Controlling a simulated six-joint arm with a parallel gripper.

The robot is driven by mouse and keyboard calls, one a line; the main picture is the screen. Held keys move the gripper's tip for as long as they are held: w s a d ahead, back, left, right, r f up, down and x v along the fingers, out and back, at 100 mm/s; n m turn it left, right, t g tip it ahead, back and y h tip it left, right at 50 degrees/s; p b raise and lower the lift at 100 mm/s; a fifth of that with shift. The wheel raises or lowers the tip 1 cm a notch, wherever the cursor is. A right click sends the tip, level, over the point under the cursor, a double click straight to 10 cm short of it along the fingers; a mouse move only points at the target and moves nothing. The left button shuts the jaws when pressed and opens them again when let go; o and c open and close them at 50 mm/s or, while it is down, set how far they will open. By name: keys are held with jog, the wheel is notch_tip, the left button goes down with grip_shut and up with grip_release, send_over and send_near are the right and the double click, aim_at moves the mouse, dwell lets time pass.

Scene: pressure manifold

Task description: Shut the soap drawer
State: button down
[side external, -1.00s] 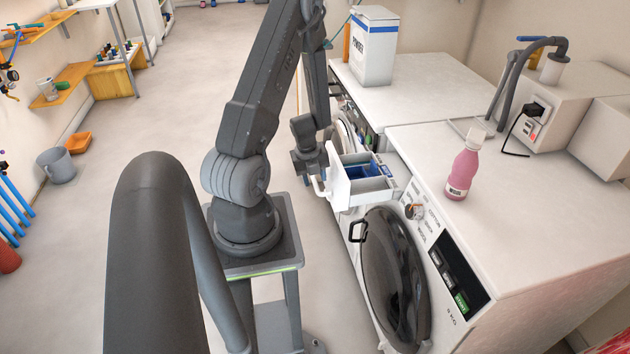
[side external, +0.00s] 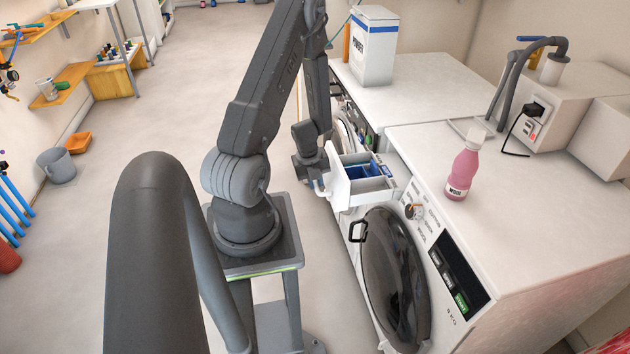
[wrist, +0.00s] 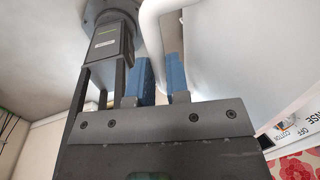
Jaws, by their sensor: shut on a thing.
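The soap drawer (side external: 368,190) is pulled out of the front of the near washing machine. It has a white front panel (side external: 338,178) and blue compartments inside. My gripper (side external: 318,178) is at the outer side of that panel. In the wrist view, its two blue-padded fingers (wrist: 161,80) are on either side of the white curved drawer handle (wrist: 158,35), shut on it. The exact contact is partly hidden by the gripper body.
The washing machine (side external: 500,230) has a dark round door (side external: 393,275) below the drawer. A pink bottle (side external: 464,168) stands on its top. A white powder box (side external: 373,48) stands on the machine behind.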

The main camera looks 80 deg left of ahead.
aim_at(376, 172)
dwell(0.3)
jog(key=w, duration=1.9)
jog(key=c, duration=1.1)
grip_release()
jog(key=shift+s, duration=0.15)
